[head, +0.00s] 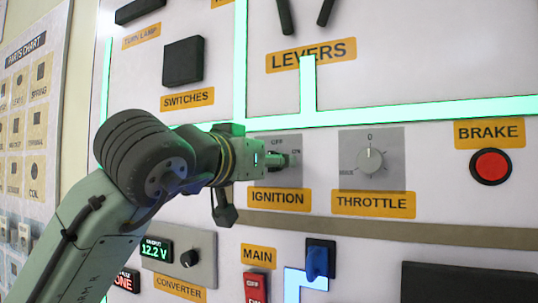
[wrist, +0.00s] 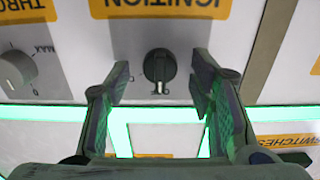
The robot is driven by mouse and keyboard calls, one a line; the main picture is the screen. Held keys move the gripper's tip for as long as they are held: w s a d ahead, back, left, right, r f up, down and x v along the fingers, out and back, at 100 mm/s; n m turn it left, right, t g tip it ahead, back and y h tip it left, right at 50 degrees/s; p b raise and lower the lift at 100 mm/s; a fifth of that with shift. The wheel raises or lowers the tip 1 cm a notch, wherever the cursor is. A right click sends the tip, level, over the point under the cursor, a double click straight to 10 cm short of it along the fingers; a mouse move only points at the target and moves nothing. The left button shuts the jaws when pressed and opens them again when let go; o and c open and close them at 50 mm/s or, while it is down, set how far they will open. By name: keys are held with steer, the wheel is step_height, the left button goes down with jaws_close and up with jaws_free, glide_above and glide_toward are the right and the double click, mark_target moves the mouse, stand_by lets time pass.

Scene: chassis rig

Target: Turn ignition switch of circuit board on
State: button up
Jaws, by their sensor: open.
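The ignition switch is a dark round knob (wrist: 160,68) on a grey plate (head: 277,182), above the yellow IGNITION label (head: 279,199). The wrist view is upside down, and there the knob's grip bar runs roughly vertical, with a pale mark at its lower end. My gripper (head: 280,161) is at the ignition plate in the head view and hides most of the knob. In the wrist view my gripper (wrist: 160,69) is open. One finger is on each side of the knob, with a visible gap to both.
The throttle dial (head: 370,161) sits close to the right of the ignition plate, and the red brake button (head: 491,167) farther right. Levers (head: 305,14) are above. A red main switch (head: 256,287), a blue switch (head: 318,261) and the converter panel (head: 180,256) are below.

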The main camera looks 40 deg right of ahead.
steer(key=shift+w+d, duration=0.15)
steer(key=shift+d, duration=0.2)
steer(key=shift+c, duration=0.3)
steer(key=c, duration=1.1)
jaws_close()
steer(key=m+p, duration=0.4)
steer(key=m, duration=0.7)
steer(key=shift+m, duration=0.4)
jaws_free()
steer(key=shift+p, duration=0.3)
jaws_close()
